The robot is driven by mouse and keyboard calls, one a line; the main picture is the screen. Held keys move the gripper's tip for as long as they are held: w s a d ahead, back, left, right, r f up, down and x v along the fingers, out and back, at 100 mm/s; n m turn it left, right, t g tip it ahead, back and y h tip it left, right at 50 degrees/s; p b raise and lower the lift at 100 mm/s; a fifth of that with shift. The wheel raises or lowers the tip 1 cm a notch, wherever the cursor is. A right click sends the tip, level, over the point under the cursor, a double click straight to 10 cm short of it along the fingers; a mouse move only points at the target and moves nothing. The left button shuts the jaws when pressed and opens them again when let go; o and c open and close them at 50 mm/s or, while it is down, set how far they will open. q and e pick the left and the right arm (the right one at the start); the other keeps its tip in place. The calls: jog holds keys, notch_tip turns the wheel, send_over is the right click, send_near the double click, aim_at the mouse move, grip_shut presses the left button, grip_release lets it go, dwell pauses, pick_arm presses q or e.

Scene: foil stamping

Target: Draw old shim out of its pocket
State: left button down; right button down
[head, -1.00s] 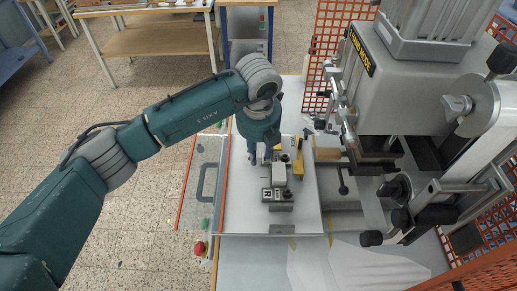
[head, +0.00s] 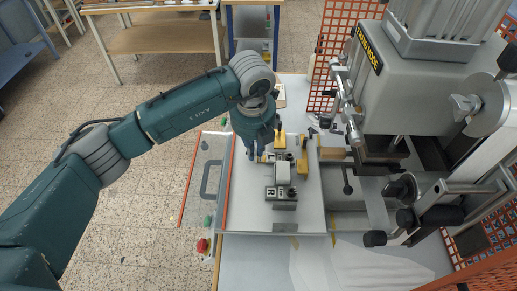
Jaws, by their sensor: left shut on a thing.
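My left gripper (head: 259,155) reaches down from the arm at the left, over the pale plate (head: 245,205). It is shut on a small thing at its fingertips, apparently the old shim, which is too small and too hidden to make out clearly. Just right of and below the fingertips is a grey block fixture (head: 284,195) with black "R" marked parts and a light block on top. Yellow clamps (head: 303,167) stand beside it. The shim's pocket cannot be made out from here. My right gripper is not in view.
The foil stamping press (head: 410,90) stands at the right, with its levers and knobs reaching toward the plate. An orange mesh guard (head: 340,40) is behind it. A clear panel with a grey handle (head: 209,180) and a red button (head: 202,245) lie at the left.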

pick_arm(q)
jog(key=shift+a, duration=1.35)
jog(key=shift+a+r, duration=0.1)
jog(key=shift+a+r, duration=1.4)
